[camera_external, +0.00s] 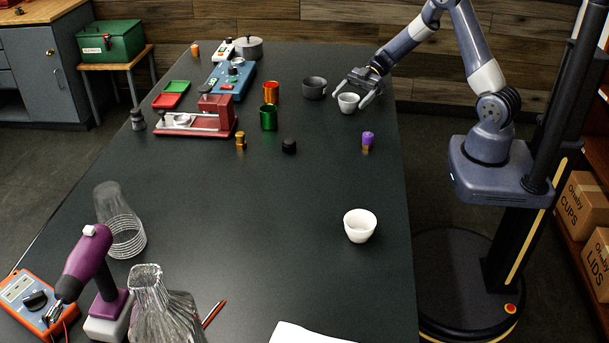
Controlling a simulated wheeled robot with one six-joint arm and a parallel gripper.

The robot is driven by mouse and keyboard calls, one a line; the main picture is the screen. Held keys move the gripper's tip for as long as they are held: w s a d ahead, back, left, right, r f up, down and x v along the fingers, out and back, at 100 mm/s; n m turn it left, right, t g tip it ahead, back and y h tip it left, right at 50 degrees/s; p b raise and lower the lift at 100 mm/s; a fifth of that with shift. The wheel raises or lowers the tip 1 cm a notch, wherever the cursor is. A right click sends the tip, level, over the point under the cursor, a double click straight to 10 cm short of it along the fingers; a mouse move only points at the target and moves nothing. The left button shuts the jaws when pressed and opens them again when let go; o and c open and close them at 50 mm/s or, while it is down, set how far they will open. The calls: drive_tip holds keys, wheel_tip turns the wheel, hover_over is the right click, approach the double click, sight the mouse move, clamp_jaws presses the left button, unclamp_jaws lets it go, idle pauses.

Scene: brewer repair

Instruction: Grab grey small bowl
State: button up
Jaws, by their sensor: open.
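A small dark grey bowl (314,90) stands upright near the far right of the table. Just right of it is a small pale bowl (348,105), white or light grey. My gripper (351,98) is open and low over the table, its fingers on either side of the pale bowl. I cannot tell whether the fingers touch it. The left finger is close to the dark grey bowl. A larger white bowl (360,226) stands alone on the right side, nearer the camera.
Orange (271,93) and green (268,118) cylinders stand left of the bowls. A purple-topped piece (367,141) and a black knob (289,146) stand nearer. A red machine (205,118) is further left. Glass vessels (160,305) stand in front. The table's middle is clear.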

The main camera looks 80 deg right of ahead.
drive_tip(key=c, duration=1.1)
drive_tip(key=shift+o, duration=0.2)
drive_tip(key=shift+r, duration=0.1)
